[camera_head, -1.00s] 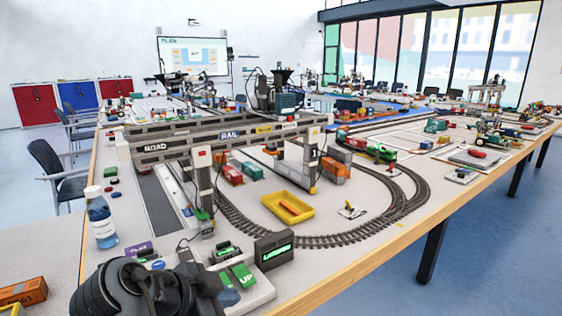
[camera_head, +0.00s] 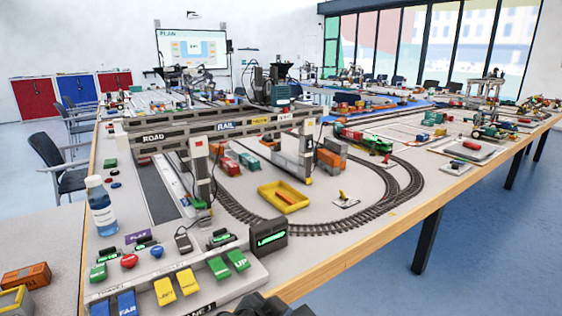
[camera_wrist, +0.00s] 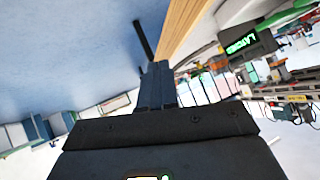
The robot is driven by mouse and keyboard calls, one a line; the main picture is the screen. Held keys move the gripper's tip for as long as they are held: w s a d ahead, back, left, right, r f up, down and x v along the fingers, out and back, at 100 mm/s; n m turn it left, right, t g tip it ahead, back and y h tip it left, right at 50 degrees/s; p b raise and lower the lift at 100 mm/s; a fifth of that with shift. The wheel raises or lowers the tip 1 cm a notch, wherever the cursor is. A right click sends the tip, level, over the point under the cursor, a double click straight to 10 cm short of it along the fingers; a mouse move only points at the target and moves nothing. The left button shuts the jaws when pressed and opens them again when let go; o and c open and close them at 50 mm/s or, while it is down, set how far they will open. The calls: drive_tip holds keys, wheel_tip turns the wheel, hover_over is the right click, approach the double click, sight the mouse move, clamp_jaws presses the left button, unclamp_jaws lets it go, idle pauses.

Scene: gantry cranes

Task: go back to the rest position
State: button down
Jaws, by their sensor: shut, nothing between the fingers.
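My gripper shows in the wrist view (camera_wrist: 156,85), with its dark fingers together and nothing between them. It points past the wooden table edge (camera_wrist: 180,30). In the head view only a dark part of my arm shows at the bottom edge, and the fingers are out of sight there.
A bottle (camera_head: 101,206) stands on the left of the table. The gantry crane (camera_head: 220,126) spans the track behind the panel. A yellow tray (camera_head: 283,197) lies inside the curved rail track (camera_head: 330,226). Open floor (camera_head: 480,240) lies to the right of the table.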

drive_tip(key=s+d+f+n+t+y, duration=0.1)
drive_tip(key=s+d+f+n, duration=0.25)
drive_tip(key=d+f, duration=0.5)
drive_tip(key=s+d+f+n+t+y, duration=0.1)
drive_tip(key=s+d+n+y, duration=0.15)
drive_tip(key=s+d, duration=0.45)
drive_tip(key=s+d+f+n+y, duration=0.1)
drive_tip(key=s+d+n, duration=0.3)
drive_tip(key=s, duration=0.5)
drive_tip(key=s+d+r+t, duration=0.1)
drive_tip(key=s+r, duration=0.7)
drive_tip(key=s, duration=0.3)
drive_tip(key=s+d+r+t, duration=0.1)
drive_tip(key=s+r+t, duration=0.1)
drive_tip(key=s+r, duration=0.7)
drive_tip(key=s, duration=0.3)
drive_tip(key=shift+r+t+y, duration=0.2)
drive_tip(key=shift+t+y, duration=0.1)
drive_tip(key=shift+y, duration=0.05)
